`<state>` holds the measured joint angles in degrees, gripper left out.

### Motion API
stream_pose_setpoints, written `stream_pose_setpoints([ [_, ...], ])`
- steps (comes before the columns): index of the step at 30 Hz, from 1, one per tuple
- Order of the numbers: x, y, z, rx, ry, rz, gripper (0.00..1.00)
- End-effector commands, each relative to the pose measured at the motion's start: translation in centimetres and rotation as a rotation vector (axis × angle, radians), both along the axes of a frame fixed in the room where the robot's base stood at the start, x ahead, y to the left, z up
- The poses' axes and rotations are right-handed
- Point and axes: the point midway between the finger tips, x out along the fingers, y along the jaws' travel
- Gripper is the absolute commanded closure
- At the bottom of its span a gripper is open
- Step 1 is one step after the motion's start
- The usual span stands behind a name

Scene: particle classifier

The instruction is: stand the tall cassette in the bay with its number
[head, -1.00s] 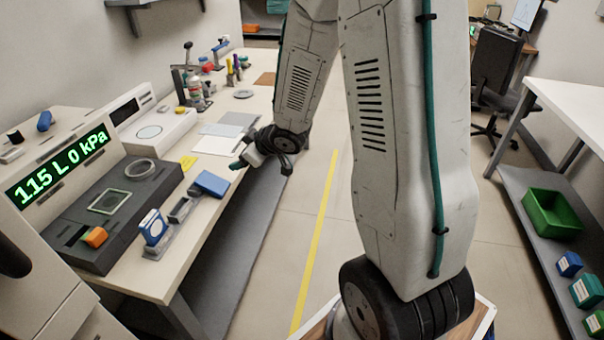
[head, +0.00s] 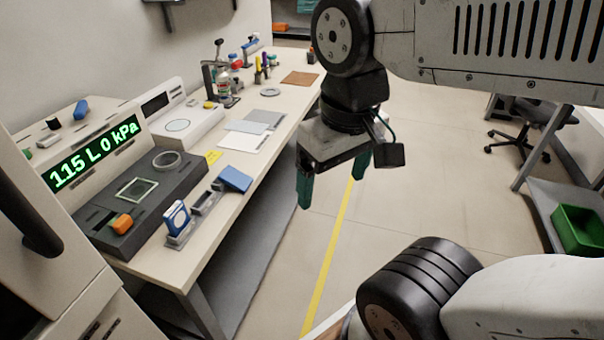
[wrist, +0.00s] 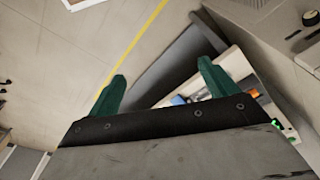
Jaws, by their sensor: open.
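A blue cassette with a white face (head: 176,218) stands upright at the near end of a low grey rack (head: 181,240) on the bench's front edge. A blue flat block (head: 235,179) lies on the bench just behind the rack; I cannot tell which of the two is the tall cassette. No number is readable on either. A grey slotted piece (head: 206,202) sits between them. My gripper (head: 332,190), with green fingers, is open and empty. It hangs over the floor to the right of the bench, pointing down. In the wrist view my gripper (wrist: 160,70) shows nothing between its fingers.
Bottles and tools stand at the bench's far end. The floor beside the yellow line (head: 330,265) is clear.

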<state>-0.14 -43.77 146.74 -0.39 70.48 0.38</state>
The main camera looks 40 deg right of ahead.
Motion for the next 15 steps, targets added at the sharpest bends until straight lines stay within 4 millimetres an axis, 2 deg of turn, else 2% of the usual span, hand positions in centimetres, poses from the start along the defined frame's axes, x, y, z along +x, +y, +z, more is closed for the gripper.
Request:
stream_pose_setpoints([
  [3,0.0,-0.1,-0.1,0.002,0.005,-0.009,0.15],
  [6,0.4,-0.6,-0.9,0.003,0.051,-0.030,0.15],
  [9,1.1,-3.3,-2.4,0.013,0.135,-0.064,0.15],
  [15,3.2,-2.7,-6.1,0.151,0.347,-0.194,0.15],
])
